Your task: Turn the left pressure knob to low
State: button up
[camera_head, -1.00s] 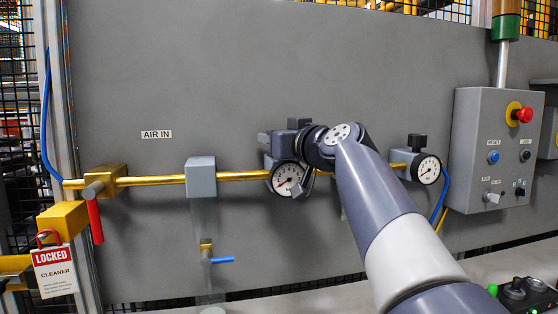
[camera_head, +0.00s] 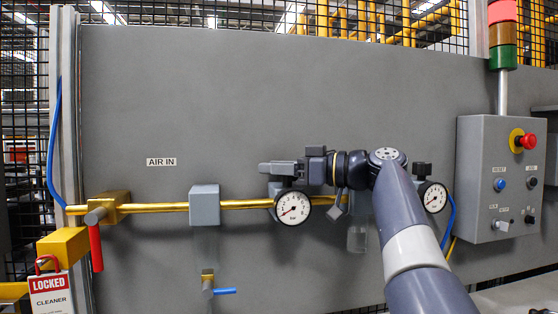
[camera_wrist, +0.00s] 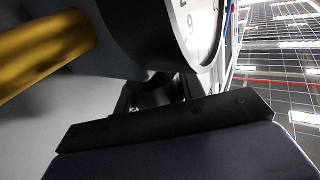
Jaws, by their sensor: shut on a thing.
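The left regulator sits on the brass pipe, with its round white gauge (camera_head: 293,207) facing me. My gripper (camera_head: 277,168) reaches in from the right, just above this gauge, level with the regulator's top. It is shut on the left pressure knob, which its fingers hide in the head view. I cannot read the knob's setting. In the wrist view, part of the gauge (camera_wrist: 198,28) shows at the top, close beyond a dark part of my gripper. The gauge needle points to the lower left.
A second regulator with a black knob (camera_head: 421,169) and gauge (camera_head: 434,198) stands right of my wrist. A grey control box (camera_head: 487,215) with a red button is further right. A grey block (camera_head: 204,205), a red-handled valve (camera_head: 96,247) and a LOCKED tag (camera_head: 49,293) are left.

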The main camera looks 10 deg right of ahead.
jog(key=shift+s+n+g+y+p, duration=0.1)
jog(key=shift+n+g+y+p, duration=0.6)
jog(key=shift+n+g+p, duration=0.55)
jog(key=shift+a+g, duration=0.1)
jog(key=shift+g, duration=0.35)
jog(key=shift+s+f, duration=0.1)
jog(key=shift+f, duration=0.05)
jog(key=o, duration=1)
notch_tip(320, 180, up, 10)
jog(key=p, duration=0.5)
